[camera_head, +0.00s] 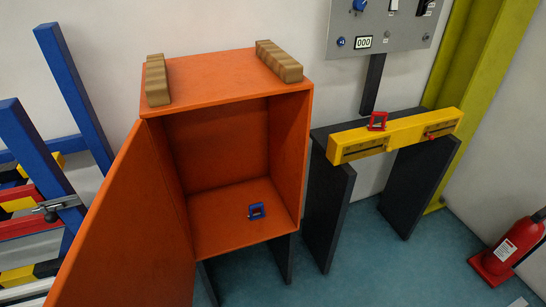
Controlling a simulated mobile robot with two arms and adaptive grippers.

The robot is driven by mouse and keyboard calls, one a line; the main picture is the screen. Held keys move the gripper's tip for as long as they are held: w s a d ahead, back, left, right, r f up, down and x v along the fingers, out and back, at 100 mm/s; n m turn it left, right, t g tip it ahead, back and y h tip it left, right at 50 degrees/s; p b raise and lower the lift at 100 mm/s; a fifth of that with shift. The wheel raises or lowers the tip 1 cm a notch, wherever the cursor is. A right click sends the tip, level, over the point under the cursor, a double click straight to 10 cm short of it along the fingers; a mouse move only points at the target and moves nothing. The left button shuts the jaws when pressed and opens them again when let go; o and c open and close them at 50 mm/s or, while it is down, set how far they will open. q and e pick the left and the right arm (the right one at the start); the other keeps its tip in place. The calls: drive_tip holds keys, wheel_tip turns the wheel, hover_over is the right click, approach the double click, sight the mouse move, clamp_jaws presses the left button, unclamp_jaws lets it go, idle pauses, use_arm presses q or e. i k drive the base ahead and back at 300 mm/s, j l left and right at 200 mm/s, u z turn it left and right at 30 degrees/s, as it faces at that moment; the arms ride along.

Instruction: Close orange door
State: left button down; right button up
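The orange door (128,232) stands wide open on the left side of the orange cabinet (301,150). It swings out toward the front left, and its lower part runs out of the picture's bottom edge. No handle can be made out on the visible face of the door. Neither my left nor my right gripper shows in the head view.
Two wooden blocks (278,61) lie on the cabinet top. A yellow bar (394,135) with a red ring-like part sits on a dark stand at right. A blue barrier frame (75,90) stands at left. A fire extinguisher (513,246) is at far right. Teal floor is clear between.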

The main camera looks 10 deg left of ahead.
sight(131, 248)
drive_tip(key=k+j, duration=0.1)
drive_tip(key=j, duration=0.45)
drive_tip(key=k+j, duration=0.1)
drive_tip(key=j, duration=1.05)
drive_tip(key=k, duration=0.25)
